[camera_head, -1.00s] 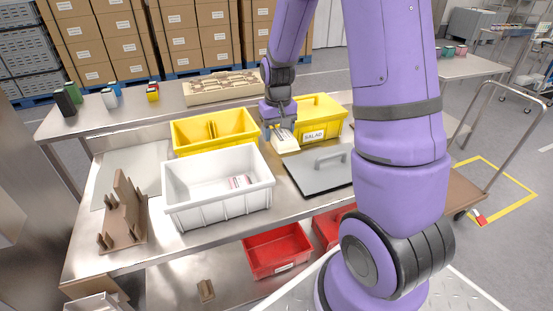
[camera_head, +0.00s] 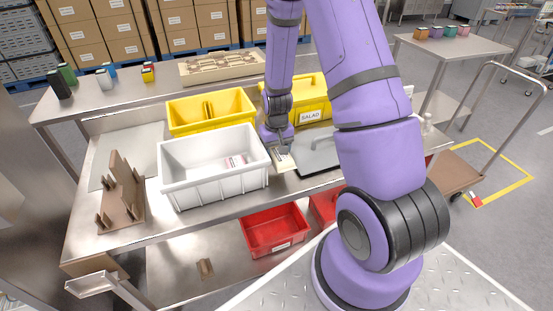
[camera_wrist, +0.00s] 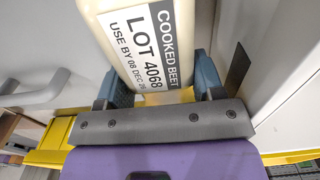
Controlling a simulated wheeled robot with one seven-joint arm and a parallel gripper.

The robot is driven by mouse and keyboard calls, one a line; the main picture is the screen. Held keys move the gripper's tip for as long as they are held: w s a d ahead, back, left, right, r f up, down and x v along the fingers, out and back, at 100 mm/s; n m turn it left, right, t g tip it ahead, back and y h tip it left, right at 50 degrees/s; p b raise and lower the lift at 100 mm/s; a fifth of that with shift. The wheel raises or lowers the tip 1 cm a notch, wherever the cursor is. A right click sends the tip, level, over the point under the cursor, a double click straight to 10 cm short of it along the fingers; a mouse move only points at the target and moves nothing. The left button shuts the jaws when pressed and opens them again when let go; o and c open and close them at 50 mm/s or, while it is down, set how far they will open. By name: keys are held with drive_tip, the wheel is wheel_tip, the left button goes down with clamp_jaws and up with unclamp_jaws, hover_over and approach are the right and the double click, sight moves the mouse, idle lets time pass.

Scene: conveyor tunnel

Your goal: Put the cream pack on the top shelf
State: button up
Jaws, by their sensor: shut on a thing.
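A cream pack (camera_wrist: 150,45) is between the fingers of my gripper (camera_wrist: 158,95) in the wrist view. Its white label reads "COOKED BEET", "LOT 4068" and a use-by date. In the head view my gripper (camera_head: 279,148) points down and is shut on the cream pack (camera_head: 285,161), just right of the white bin. The pack looks close to the steel bench top; I cannot tell whether it touches. The lower steel shelf (camera_head: 175,262) lies under the bench top (camera_head: 85,215). Which surface is the top shelf is not marked.
Yellow bins (camera_head: 180,122) stand behind, one marked "SALAD" (camera_head: 311,116). A brown rack (camera_head: 120,205) is at left. Red bins (camera_head: 275,232) sit below.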

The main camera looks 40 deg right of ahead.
sight(276, 159)
drive_tip(key=shift+f, duration=1.95)
drive_tip(key=shift+f, duration=0.15)
drive_tip(key=o, duration=1)
